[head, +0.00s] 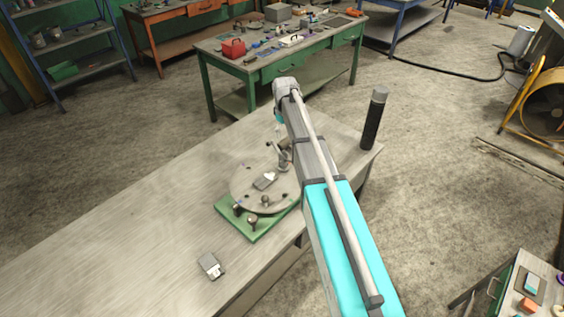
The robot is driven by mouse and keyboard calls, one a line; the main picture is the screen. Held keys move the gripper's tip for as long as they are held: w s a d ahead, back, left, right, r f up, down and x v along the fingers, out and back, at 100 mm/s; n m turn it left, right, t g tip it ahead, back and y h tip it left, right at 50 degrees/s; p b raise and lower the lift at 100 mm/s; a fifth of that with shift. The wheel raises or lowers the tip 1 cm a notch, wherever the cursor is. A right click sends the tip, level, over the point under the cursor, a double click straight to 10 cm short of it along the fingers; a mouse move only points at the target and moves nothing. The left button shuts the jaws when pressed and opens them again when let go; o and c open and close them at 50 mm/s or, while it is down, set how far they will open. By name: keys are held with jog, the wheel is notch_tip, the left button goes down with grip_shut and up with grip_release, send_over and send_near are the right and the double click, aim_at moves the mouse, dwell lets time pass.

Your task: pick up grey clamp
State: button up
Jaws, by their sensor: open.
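A small grey metal piece (210,265), perhaps the grey clamp, lies flat on the bare front of the wooden bench. A similar grey piece with a pale end (265,181) lies on a round metal plate (238,187), so I cannot tell for sure which is the clamp. My arm reaches over the right part of the bench. The far part of my arm bends down behind its own links, and I cannot make out my gripper. A small upright grey part (285,157) stands at the plate's right edge, partly hidden by my arm.
The round plate sits on a green base (232,223) with several knobs. A dark cylinder with a grey top (375,118) stands at the bench's right corner. The bench's left part is clear. A cluttered green table (225,62) stands behind, across open floor.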

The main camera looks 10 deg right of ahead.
aim_at(283, 153)
jog(key=shift+f, duration=0.15)
notch_tip(283, 153, down, 8)
jog(key=b, duration=0.8)
jog(key=shift+f+b, duration=0.2)
jog(key=shift+b, duration=0.15)
dwell(0.3)
jog(key=shift+a+f+b, duration=0.15)
jog(key=shift+f+b, duration=2.45)
grip_shut()
jog(key=shift+r, duration=0.15)
